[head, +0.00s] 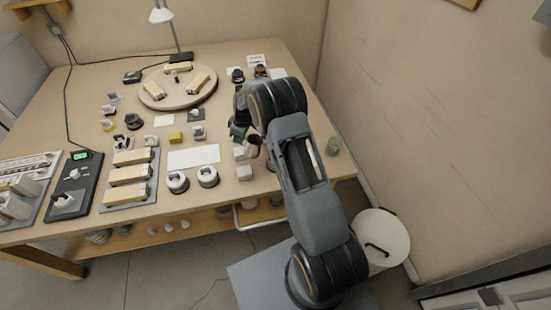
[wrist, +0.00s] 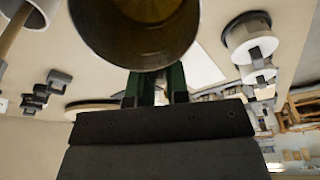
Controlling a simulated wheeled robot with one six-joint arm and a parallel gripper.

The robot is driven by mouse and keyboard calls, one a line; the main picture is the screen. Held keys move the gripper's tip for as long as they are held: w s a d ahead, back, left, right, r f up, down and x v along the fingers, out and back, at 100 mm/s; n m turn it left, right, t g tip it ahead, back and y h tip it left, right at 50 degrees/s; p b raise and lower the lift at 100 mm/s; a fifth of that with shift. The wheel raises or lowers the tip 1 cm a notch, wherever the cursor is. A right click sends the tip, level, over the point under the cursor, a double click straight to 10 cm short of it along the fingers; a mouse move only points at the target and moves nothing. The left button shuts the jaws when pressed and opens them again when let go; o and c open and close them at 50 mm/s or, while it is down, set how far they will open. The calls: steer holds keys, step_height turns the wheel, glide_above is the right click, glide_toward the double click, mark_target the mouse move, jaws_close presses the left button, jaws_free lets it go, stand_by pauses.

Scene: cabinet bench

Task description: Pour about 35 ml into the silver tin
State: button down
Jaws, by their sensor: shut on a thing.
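My gripper (head: 241,132) is over the right part of the bench, largely hidden by my arm in the head view. In the wrist view its green fingers (wrist: 158,88) are shut on a round brown vessel (wrist: 140,38), which fills the top of that view close to the camera. I look at its dark, amber-brown surface; how much liquid it holds cannot be told. In the head view a dark rounded shape (head: 253,147) shows beside the gripper, probably the same vessel. I cannot pick out the silver tin with certainty; my arm hides part of the bench.
Two white round containers (head: 208,177) stand near the front edge, by a white sheet (head: 194,157). Small pale blocks (head: 244,172) sit close to my arm. A round board (head: 178,90) with wooden blocks is at the back.

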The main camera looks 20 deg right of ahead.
mark_target(248, 138)
steer(key=d+f+t+y+b, duration=0.1)
steer(key=b, duration=0.2)
steer(key=shift+s+f, duration=0.1)
steer(key=shift+s, duration=0.3)
steer(key=s+d+r+y+b, duration=0.1)
steer(key=b, duration=0.1)
steer(key=s+d+r+t+b, duration=0.1)
steer(key=r+b, duration=0.1)
steer(key=d+r+t+y+b, duration=0.1)
steer(key=b, duration=0.1)
steer(key=shift+s+d+r+y, duration=0.1)
steer(key=shift+s+r+y, duration=0.05)
steer(key=shift+s+y, duration=0.2)
steer(key=s+d+t+y+b, duration=0.1)
steer(key=b, duration=0.1)
steer(key=r+t+y+b, duration=0.1)
steer(key=t+y, duration=0.1)
steer(key=shift+s+d+r+b, duration=0.3)
steer(key=shift+s+d+b, duration=0.05)
steer(key=shift+b, duration=0.05)
steer(key=shift+s+d+r+t+y, duration=0.2)
steer(key=shift+d+r+t+y, duration=0.05)
steer(key=shift+t+y, duration=0.1)
steer(key=shift+s+d+f, duration=0.1)
steer(key=shift+s+d, duration=0.05)
steer(key=shift+s+d+t+y, duration=0.1)
steer(key=shift+t+y, duration=0.25)
steer(key=shift+y, duration=0.05)
